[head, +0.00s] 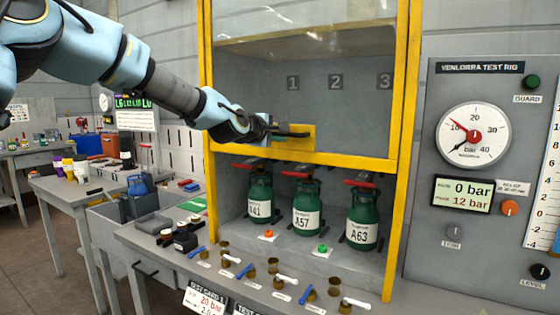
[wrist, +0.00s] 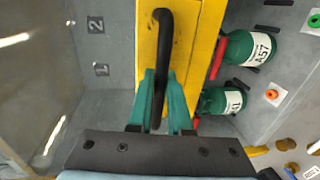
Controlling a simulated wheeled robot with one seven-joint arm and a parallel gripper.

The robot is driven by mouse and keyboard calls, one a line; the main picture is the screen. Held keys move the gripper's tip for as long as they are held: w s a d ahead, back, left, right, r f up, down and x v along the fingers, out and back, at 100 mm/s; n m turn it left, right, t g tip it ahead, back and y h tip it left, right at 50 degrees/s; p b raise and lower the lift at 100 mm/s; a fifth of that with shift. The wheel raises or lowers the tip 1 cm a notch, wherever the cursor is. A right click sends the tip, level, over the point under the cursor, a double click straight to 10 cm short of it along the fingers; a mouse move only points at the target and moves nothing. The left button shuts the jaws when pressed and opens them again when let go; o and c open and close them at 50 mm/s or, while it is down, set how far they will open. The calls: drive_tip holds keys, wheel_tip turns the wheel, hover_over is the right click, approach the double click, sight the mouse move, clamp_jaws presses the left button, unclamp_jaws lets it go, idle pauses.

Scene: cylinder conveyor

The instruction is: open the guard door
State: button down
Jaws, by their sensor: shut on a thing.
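The guard door (head: 345,159) is a clear panel with a yellow lower rail, in a yellow frame at the middle of the head view. Its lower rail hangs just above the green cylinders, with an open gap below it. A black bar handle (head: 296,134) sits on the door's yellow plate. In the wrist view the handle (wrist: 163,38) runs between the teal fingers. My gripper (head: 272,131) is shut on the handle, and its fingertips show in the wrist view (wrist: 161,88). The part of the handle inside the fingers is partly hidden.
Green cylinders A41 (head: 260,200), A57 (head: 306,208) and A63 (head: 362,218) stand in the bay below the door. A grey gauge panel (head: 472,210) is on the right. Small fittings and tools lie on the bench (head: 235,283) in front.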

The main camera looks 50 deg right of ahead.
drive_tip(key=p, duration=0.6)
approach(288, 69)
drive_tip(key=x, duration=0.5)
drive_tip(key=shift+w+d, duration=0.1)
drive_tip(key=shift+d, duration=0.05)
drive_tip(key=c, duration=0.9)
unclamp_jaws()
drive_tip(key=shift+o, duration=0.2)
drive_tip(key=b+v, duration=0.7)
drive_tip(key=v, duration=0.3)
drive_tip(key=shift+a+b, duration=0.3)
drive_tip(key=shift+a, duration=0.05)
